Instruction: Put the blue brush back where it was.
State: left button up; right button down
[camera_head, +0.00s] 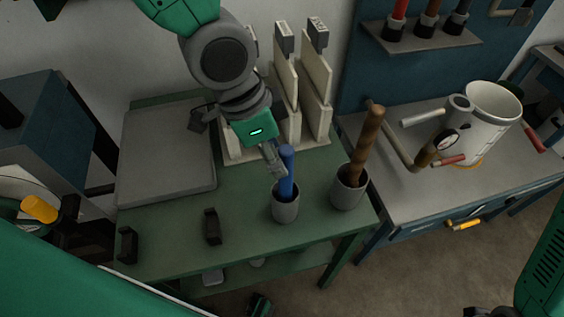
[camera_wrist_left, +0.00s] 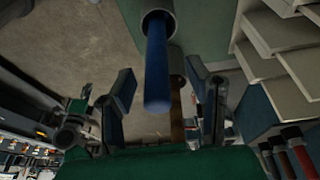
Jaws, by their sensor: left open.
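The blue brush (camera_head: 287,180) stands upright in a grey cup (camera_head: 286,209) near the front of the green table, its handle rising above the rim. My left gripper (camera_head: 277,163) is at the upper part of the handle, coming from behind and above. In the left wrist view the blue brush (camera_wrist_left: 157,70) lies between the two spread fingers of the left gripper (camera_wrist_left: 163,78), with a gap on both sides. The brush's lower end is hidden in the cup. My right gripper does not show clearly in either view.
A second grey cup (camera_head: 348,190) with a brown wooden handle (camera_head: 366,143) stands close on the right. Cream upright panels (camera_head: 314,85) stand behind, and a grey slab (camera_head: 165,155) lies left. A dark small holder (camera_head: 212,226) sits in front.

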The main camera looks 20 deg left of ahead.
pick_arm(q)
jog(key=v, duration=0.6)
jog(key=shift+a+r+p, duration=0.2)
jog(key=shift+r+p, duration=0.05)
jog(key=shift+p, duration=0.05)
